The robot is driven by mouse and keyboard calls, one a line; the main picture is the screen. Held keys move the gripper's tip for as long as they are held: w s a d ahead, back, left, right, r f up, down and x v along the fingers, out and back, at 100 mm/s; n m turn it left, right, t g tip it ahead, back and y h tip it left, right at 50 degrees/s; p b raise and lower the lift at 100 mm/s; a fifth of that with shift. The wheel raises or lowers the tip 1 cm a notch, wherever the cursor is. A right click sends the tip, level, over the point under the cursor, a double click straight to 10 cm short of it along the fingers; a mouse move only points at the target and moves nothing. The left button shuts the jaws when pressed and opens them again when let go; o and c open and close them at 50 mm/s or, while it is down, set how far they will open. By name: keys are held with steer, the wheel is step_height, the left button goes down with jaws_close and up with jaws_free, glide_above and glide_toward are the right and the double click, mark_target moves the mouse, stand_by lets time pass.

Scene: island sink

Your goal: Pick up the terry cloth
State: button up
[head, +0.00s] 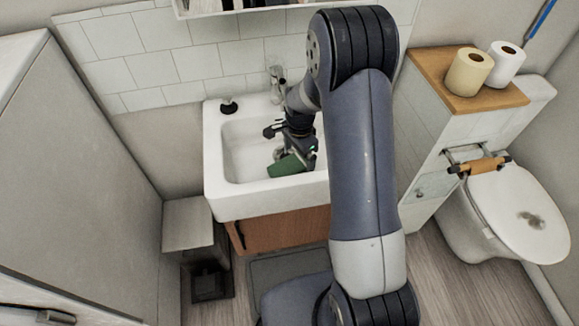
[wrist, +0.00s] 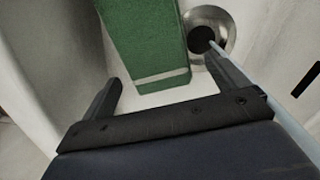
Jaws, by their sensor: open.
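The green terry cloth (head: 287,166) lies in the white sink basin, partly covered by my gripper (head: 294,152) in the head view. In the wrist view the cloth (wrist: 148,42) is a green strip with a white band near its close end. It runs up out of the top of the picture. My gripper (wrist: 163,68) is open, with one finger on each side of the cloth's near end. Nothing is held. I cannot tell how far the fingertips are above the basin floor.
The sink (head: 222,205) has a tap (head: 277,84) at the back and a dark-topped item (head: 228,105) on its back left corner. The drain (wrist: 222,22) is right of the cloth. A thin pale rod (wrist: 265,105) passes by my right finger. A tall cabinet (head: 75,170) stands left.

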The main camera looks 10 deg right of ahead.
mark_target(299, 160)
steer(key=shift+f, duration=1.45)
steer(key=c, duration=1.1)
steer(key=shift+r, duration=0.15)
steer(key=shift+c, duration=0.2)
step_height(299, 160, up, 18)
